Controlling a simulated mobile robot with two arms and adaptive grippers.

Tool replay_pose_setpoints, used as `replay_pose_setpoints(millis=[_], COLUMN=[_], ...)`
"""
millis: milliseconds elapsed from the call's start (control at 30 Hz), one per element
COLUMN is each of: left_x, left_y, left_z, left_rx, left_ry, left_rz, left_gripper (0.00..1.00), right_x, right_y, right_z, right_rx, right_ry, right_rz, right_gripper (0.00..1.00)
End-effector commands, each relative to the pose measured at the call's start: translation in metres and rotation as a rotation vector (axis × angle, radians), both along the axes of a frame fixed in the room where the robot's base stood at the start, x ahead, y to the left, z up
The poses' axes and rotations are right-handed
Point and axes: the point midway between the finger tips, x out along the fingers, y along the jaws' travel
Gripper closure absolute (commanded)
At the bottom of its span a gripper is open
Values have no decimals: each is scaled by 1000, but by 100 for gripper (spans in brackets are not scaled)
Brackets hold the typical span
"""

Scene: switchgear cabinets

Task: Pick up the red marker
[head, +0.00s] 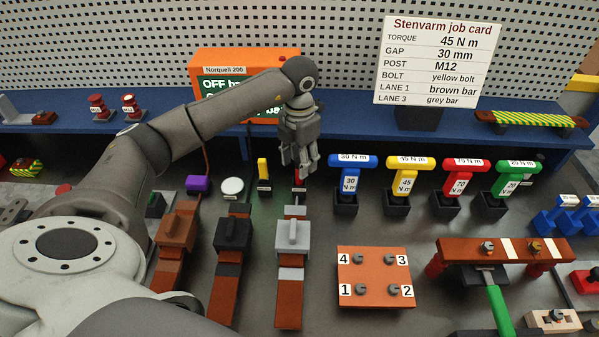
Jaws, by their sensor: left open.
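The red marker (300,182) stands upright in a small dark holder on the grey bench, right of a yellow marker (263,168) in its own holder. My left gripper (297,168) points down directly over the red marker, its fingers at the marker's upper part. The fingers are apart and hide the top of the marker. I cannot tell whether they touch it. My right gripper is out of view.
A purple block (197,184) and a white round disc (232,187) are to the left. A blue-handled torque tool (353,162) stands to the right, followed by yellow, red and green ones. An orange box (225,62) is behind my arm.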

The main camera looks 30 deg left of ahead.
Motion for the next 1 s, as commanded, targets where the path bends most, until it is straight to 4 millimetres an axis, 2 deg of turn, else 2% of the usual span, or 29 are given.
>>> replay_pose_setpoints(millis=[33,200,500,833,1000], left_x=[-3,-3,-2,-2,-2], left_y=[-2,-2,-2,-2,-2], left_z=[-3,-26,-32,-31,-31], left_rx=[-1,-1,0,-1,0], left_ry=[5,3,0,0,0], left_rz=[-1,1,0,0,0], left_gripper=[56,56,56,99,100], right_x=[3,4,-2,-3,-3], right_y=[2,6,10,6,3], right_z=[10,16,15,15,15], right_rx=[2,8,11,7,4], right_ry=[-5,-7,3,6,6], right_rz=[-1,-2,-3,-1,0], right_gripper=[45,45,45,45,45])
